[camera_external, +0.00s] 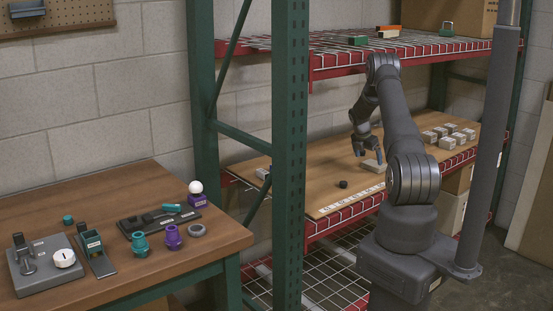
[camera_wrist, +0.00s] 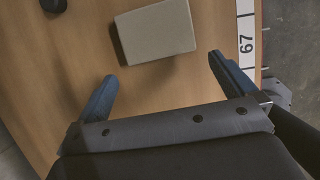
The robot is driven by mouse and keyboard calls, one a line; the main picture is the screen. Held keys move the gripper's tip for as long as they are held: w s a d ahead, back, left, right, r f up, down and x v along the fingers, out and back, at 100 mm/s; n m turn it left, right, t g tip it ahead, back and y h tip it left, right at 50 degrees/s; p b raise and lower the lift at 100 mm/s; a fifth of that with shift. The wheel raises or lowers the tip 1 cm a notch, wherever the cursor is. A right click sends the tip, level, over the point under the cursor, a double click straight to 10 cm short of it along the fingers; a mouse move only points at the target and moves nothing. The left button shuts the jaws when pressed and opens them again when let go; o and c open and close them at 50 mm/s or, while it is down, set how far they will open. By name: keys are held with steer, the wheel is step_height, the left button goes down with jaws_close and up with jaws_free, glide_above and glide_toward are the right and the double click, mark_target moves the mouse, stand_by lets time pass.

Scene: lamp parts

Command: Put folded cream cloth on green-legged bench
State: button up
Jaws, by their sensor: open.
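The folded cream cloth (camera_external: 373,166) lies on the wooden shelf deck below my gripper; it looks like a flat, pale rectangular block. In the wrist view the cloth (camera_wrist: 156,31) lies just beyond the fingertips, between their lines. My gripper (camera_external: 369,156) is open and empty, pointing down over the shelf; its two fingers (camera_wrist: 161,68) are spread wide in the wrist view. I cannot tell the exact height above the cloth. The green-legged bench (camera_external: 110,190) stands at the left, with a wooden top.
A green rack post (camera_external: 290,150) stands between the shelf and the bench. A small dark round piece (camera_external: 343,184) lies near the cloth. Several pale blocks (camera_external: 447,142) sit at the shelf's right. Lamp parts and fixtures crowd the bench; its back left and front right are clearer.

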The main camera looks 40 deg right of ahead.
mark_target(370, 165)
steer(key=shift+x, duration=2.4)
steer(key=shift+c, duration=0.4)
steer(key=c, duration=0.7)
steer(key=shift+r, duration=0.5)
steer(key=r, duration=0.2)
steer(key=s+r, duration=0.1)
steer(key=shift+d+r, duration=0.15)
steer(key=shift+r, duration=0.25)
steer(key=s+d+r, duration=0.1)
steer(key=s+r, duration=0.1)
steer(key=s, duration=0.1)
steer(key=s+d+r, duration=0.1)
steer(key=s+r, duration=0.1)
steer(key=s, duration=0.2)
steer(key=s+d+r, duration=0.1)
steer(key=s+r, duration=0.1)
steer(key=s, duration=0.1)
steer(key=shift+s+r, duration=0.15)
